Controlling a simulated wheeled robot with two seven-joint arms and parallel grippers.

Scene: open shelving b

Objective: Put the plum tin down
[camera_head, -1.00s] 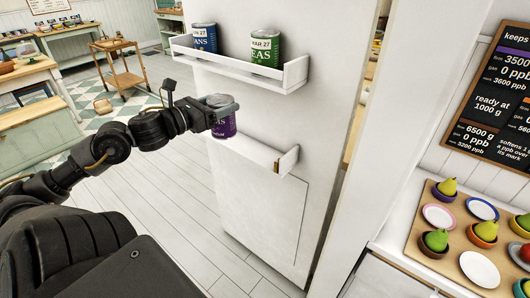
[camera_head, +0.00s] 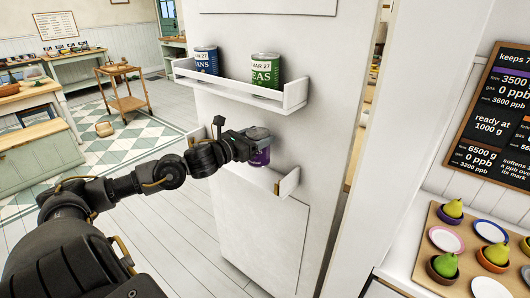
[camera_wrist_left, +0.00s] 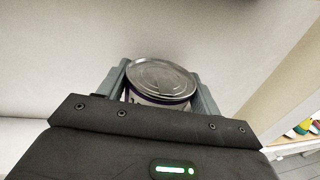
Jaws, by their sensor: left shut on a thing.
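The plum tin (camera_head: 261,157) is purple with a metal lid. My left gripper (camera_head: 256,135) is shut on it, at the lower white door shelf (camera_head: 262,179). In the left wrist view the tin's lid (camera_wrist_left: 160,77) shows between the two grey fingers, with a strip of its label below. The tin looks upright. The shelf's front rail hides its lower part, and I cannot tell whether its base touches the shelf. My right gripper is not in view.
The upper shelf (camera_head: 243,91) holds a blue tin (camera_head: 206,61) and a green tin (camera_head: 266,70), close above my gripper. The lower shelf's end wall (camera_head: 289,184) stands just right of the plum tin. A board with pears and plates (camera_head: 430,262) lies at the right.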

